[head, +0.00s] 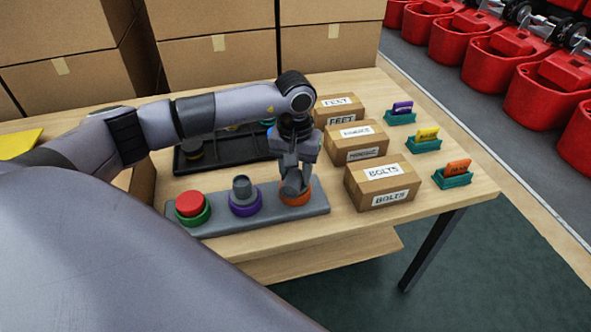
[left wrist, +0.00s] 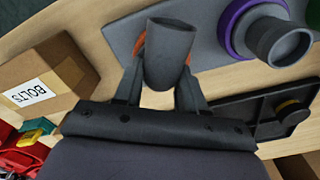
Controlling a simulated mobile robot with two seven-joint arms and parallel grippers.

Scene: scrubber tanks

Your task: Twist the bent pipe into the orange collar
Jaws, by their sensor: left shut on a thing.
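The bent pipe, dark grey, shows in the left wrist view (left wrist: 169,55) between my left gripper's fingers (left wrist: 160,90). In the head view my left gripper (head: 296,180) points down over the orange collar (head: 296,196), shut on the pipe (head: 293,184). The collar is at the right end of a grey base plate (head: 270,209); in the left wrist view orange edges of it show behind the pipe. The pipe's lower end is hidden, so I cannot tell how deep it sits. My right gripper is not in view.
On the plate are a purple collar with a grey pipe (head: 243,195) and a green collar with a red cap (head: 191,207). A black tray (head: 215,157) lies behind. Boxes labelled BOLTS (head: 383,182), FEET and another stand right, beside teal card holders (head: 453,178).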

